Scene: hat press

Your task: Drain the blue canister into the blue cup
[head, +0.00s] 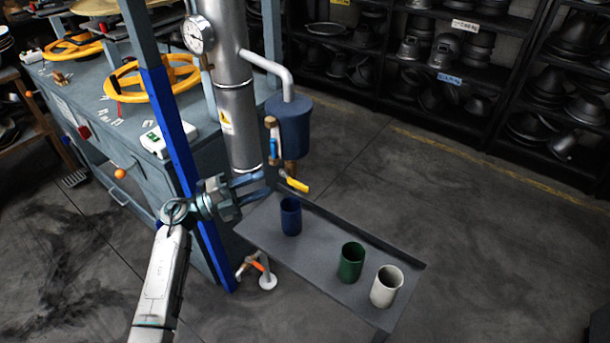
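The blue canister (290,128) hangs beside the steel column, joined to it by a curved pipe. A brass fitting with a small blue part is on its left side, and a brass outlet (290,168) is below it. A yellow lever (294,183) sticks out at the outlet. The blue cup (291,217) stands upright on the grey tray (320,250), below the outlet. My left gripper (266,182) reaches in from the left with its two fingers apart, just left of the yellow lever. I cannot tell whether it touches anything. My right gripper is out of view.
A green cup (351,262) and a white cup (386,287) stand on the tray to the right. A blue upright post (176,140) and the steel column (233,90) stand close to my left arm. Shelves of dark hat forms (470,50) line the back.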

